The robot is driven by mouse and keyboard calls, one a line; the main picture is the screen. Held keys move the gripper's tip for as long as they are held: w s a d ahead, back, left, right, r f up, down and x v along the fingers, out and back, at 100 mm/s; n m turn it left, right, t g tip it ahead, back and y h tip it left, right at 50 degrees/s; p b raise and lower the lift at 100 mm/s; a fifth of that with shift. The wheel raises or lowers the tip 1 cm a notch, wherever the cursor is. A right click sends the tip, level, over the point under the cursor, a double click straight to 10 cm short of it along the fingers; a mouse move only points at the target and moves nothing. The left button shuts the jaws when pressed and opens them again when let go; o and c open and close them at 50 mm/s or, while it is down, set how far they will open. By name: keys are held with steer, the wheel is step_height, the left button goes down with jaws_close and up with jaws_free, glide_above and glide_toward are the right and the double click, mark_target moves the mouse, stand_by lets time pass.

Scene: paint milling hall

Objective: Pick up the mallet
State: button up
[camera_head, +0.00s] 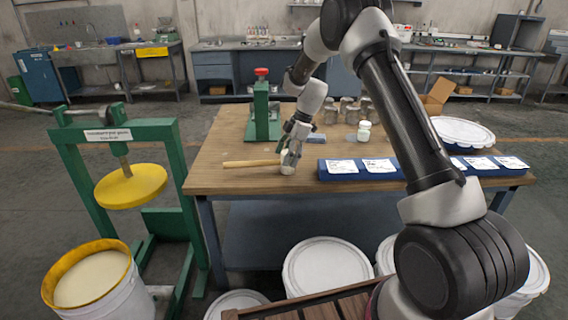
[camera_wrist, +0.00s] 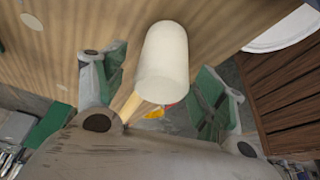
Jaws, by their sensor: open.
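The mallet lies on the wooden workbench (camera_head: 225,190). Its thin, light wooden handle (camera_head: 248,163) points left and its pale head (camera_head: 287,168) is at the right end. My gripper (camera_head: 291,158) is right at the head, with its fingers pointing down. In the wrist view the off-white mallet head (camera_wrist: 163,62) shows between my two open, green-padded fingers, with gaps on both sides. Part of the handle (camera_wrist: 130,107) shows below the head, partly hidden behind my gripper body. I cannot tell whether any finger touches the mallet.
A green press (camera_head: 263,118) stands on the bench behind the mallet. A blue rack with white labels (camera_head: 340,166) is close on the right. A small white-lidded jar (camera_head: 364,131) and several glass jars stand farther back. The bench's front left corner is clear.

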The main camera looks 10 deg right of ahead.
steer(key=c, duration=1.4)
steer(key=shift+r, duration=0.15)
